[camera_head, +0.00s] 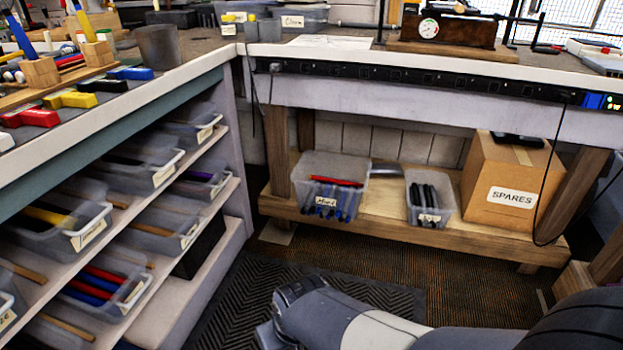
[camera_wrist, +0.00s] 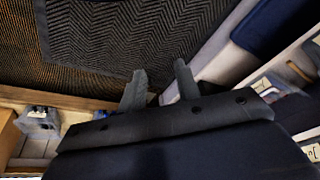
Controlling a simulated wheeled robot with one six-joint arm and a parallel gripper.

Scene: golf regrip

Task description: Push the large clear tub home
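The larger clear tub (camera_head: 333,184) stands on the low wooden shelf under the back bench, at its left end. It holds blue and red grips and has a handwritten label on its front. A smaller clear tub (camera_head: 431,198) with black grips stands to its right. My gripper (camera_wrist: 160,70) shows in the wrist view with its two fingers apart and nothing between them. It is over the floor mat, clear of the tubs. In the head view my arm is low in front of the shelf, and the fingers cannot be made out.
A cardboard SPARES box (camera_head: 508,180) stands at the shelf's right end, with a black cable hanging before it. The left rack (camera_head: 215,205) holds several labelled clear tubs, some jutting out. A dark ribbed mat (camera_head: 300,285) covers the floor between rack and bench.

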